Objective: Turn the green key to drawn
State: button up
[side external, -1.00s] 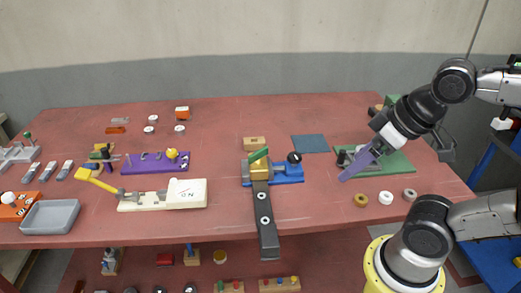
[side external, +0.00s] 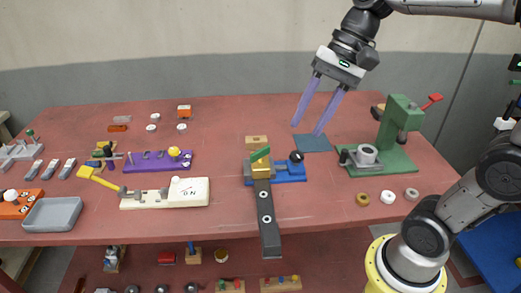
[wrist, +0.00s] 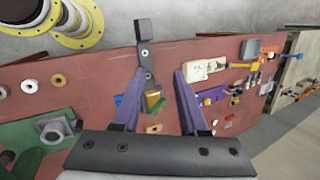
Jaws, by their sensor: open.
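The green key (side external: 260,154) sits tilted on top of a brass-coloured block (side external: 260,165), at the head of a long dark bar (side external: 267,215) that runs to the table's front edge. The green key (wrist: 157,106) also shows small in the wrist view, between my fingers. My gripper (side external: 307,129) is open and empty. Its two purple fingers point down, above the table to the right of and behind the key, well apart from it. The gripper (wrist: 159,71) frames the brass block in the wrist view.
A blue base with a black knob (side external: 295,157) stands right beside the brass block. A wooden block (side external: 255,141) lies behind it. A green press (side external: 395,130) stands at right, a white switch panel (side external: 165,194) at left. A blue-grey mat (side external: 311,144) lies below my gripper.

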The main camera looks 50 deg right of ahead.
jog(key=w+d+m+y, duration=0.1)
jog(key=w+d+m, duration=0.2)
jog(key=w, duration=0.3)
jog(key=m+y, duration=0.3)
jog(key=m, duration=0.1)
send_over(260, 150)
jog(key=s+d, duration=0.3)
jog(key=d, duration=0.1)
notch_tip(260, 150, down, 6)
jog(key=d+f+m, duration=0.2)
jog(key=d+f, duration=0.3)
jog(key=d, duration=0.1)
jog(key=shift+g, duration=0.3)
jog(key=x, duration=1.4)
jog(key=shift+w+a+r, duration=0.3)
jog(key=shift+w+r, duration=0.05)
grip_shut()
